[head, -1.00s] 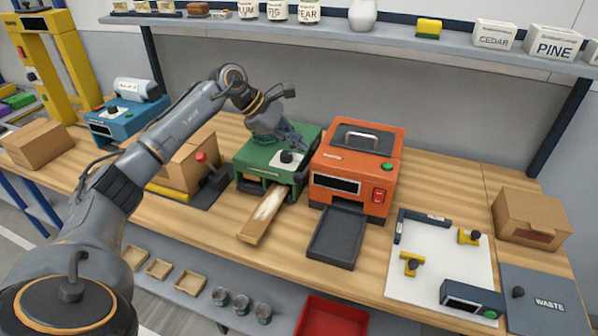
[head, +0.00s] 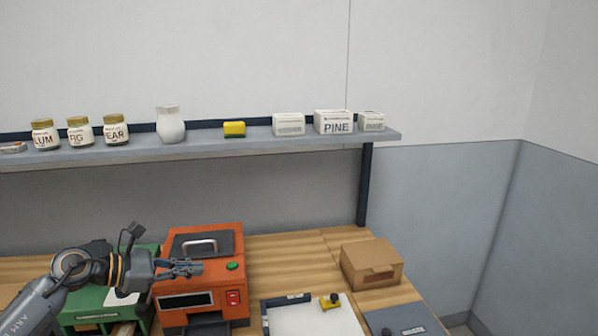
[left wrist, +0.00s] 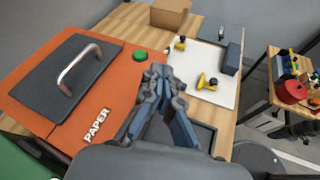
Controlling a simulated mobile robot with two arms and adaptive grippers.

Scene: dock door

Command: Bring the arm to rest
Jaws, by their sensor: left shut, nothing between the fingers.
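My left gripper (head: 188,267) is shut and empty. In the head view it points right, in front of the orange machine (head: 205,246) and beside the green machine (head: 75,309). In the left wrist view its fingers (left wrist: 166,84) are together, near the right edge of the orange machine's top (left wrist: 112,92), by the green button (left wrist: 140,56). I cannot tell whether it touches the machine. My left arm (head: 38,304) comes in from the lower left. My right gripper is in neither view.
A shelf (head: 215,145) with jars and boxes runs above the bench. A cardboard box (head: 372,264) stands on the bench at right. The white board (left wrist: 207,72) with yellow clamps lies right of the machine. Bare wood (head: 295,262) shows behind the board.

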